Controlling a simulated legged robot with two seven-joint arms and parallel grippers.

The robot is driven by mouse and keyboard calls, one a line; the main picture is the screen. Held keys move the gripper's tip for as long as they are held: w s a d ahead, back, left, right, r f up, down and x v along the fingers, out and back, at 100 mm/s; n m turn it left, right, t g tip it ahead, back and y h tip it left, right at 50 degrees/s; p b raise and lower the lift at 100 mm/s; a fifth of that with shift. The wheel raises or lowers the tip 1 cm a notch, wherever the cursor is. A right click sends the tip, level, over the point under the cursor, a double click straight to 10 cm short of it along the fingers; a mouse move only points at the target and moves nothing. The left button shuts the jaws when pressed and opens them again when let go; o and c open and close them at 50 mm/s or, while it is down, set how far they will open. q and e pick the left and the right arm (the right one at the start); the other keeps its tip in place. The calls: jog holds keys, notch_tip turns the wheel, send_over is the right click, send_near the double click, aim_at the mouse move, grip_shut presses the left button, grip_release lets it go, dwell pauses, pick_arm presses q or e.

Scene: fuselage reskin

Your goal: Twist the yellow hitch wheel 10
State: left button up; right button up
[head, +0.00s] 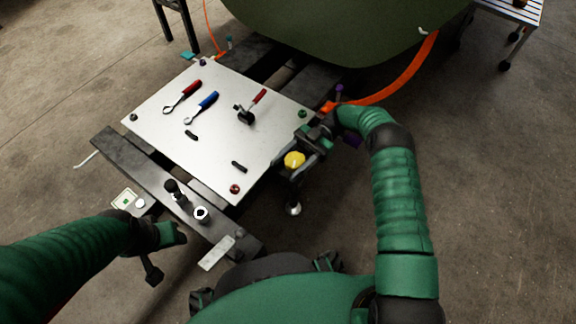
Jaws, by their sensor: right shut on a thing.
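The yellow hitch wheel (294,160) is a small round knob at the right front edge of the white metal plate. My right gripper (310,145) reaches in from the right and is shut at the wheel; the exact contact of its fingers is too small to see. The wheel's top face is in clear view. My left gripper (165,250) hangs at the lower left, in front of the dark frame and away from the wheel. Its fingers are too dark and small to tell open from shut.
The white plate (170,125) holds a red-handled wrench (183,96), a blue-handled wrench (203,106) and a red-handled tool (252,104). A dark frame (120,160) lies beneath. The green fuselage (340,30) stands behind, with an orange strip (405,80).

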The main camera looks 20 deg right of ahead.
dwell(0.4)
jog(key=o, duration=1.4)
jog(key=shift+c, duration=0.2)
jog(key=shift+r, duration=0.1)
notch_tip(320, 180, up, 5)
jog(key=p, duration=0.5)
jog(key=shift+w, duration=0.1)
jog(key=s+a+p, duration=0.4)
jog(key=s+p, duration=0.5)
jog(key=s, duration=0.6)
jog(key=shift+s+a+f+p, duration=0.2)
jog(key=shift+s+p, duration=0.05)
jog(key=shift+p, duration=0.1)
